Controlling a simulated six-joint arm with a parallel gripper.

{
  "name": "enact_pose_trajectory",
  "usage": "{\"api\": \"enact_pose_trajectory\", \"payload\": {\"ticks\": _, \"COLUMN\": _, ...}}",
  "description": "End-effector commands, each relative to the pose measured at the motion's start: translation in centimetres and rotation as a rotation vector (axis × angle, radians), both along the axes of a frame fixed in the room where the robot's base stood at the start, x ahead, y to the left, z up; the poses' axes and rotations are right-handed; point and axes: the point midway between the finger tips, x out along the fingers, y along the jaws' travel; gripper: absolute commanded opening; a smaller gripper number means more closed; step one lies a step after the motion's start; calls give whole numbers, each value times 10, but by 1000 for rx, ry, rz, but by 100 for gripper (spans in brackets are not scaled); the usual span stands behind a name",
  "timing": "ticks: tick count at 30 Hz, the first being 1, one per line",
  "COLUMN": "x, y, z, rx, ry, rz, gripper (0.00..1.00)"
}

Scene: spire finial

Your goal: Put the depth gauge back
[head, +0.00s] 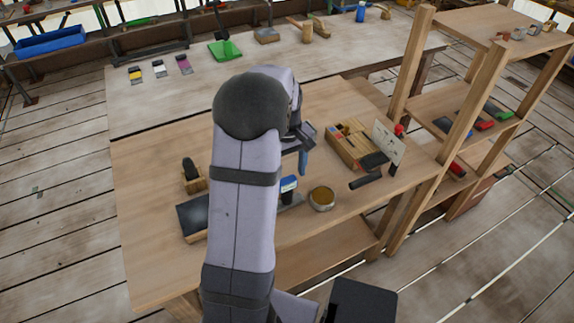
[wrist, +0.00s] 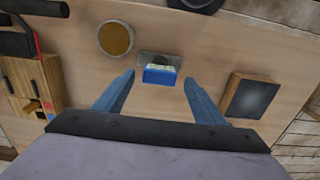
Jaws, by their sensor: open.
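A small upright item (head: 289,184) with a blue top, a white band and a dark body stands by a grey metal plate, partly hidden behind my arm. It may be the depth gauge; I cannot be sure. In the wrist view its blue part (wrist: 162,76) appears between my fingertips, with the grey plate (wrist: 160,59) just beyond. My gripper (wrist: 160,79) is open and empty, pointing down; whether the item is between the fingers or below them is unclear. In the head view one blue finger (head: 303,162) shows beside my arm, above the bench.
A round tin (head: 322,198) stands close beside the item. A wooden tool box (head: 351,146) with a white card (head: 388,143) and a black cylinder (head: 365,181) lie to the right. A dark-topped block (head: 193,217) and a small wooden holder (head: 193,180) are left. A shelf rack (head: 428,125) bounds the right.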

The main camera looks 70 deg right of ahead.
Motion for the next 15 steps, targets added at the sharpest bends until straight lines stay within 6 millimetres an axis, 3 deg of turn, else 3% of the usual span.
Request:
{"api": "enact_pose_trajectory", "payload": {"ticks": 6, "x": 0, "y": -1, "z": 30, "rx": -4, "ry": -1, "rz": 0, "gripper": 64}}
{"api": "enact_pose_trajectory", "payload": {"ticks": 15, "x": 0, "y": 0, "z": 44, "rx": 0, "ry": 0, "rz": 0, "gripper": 64}}
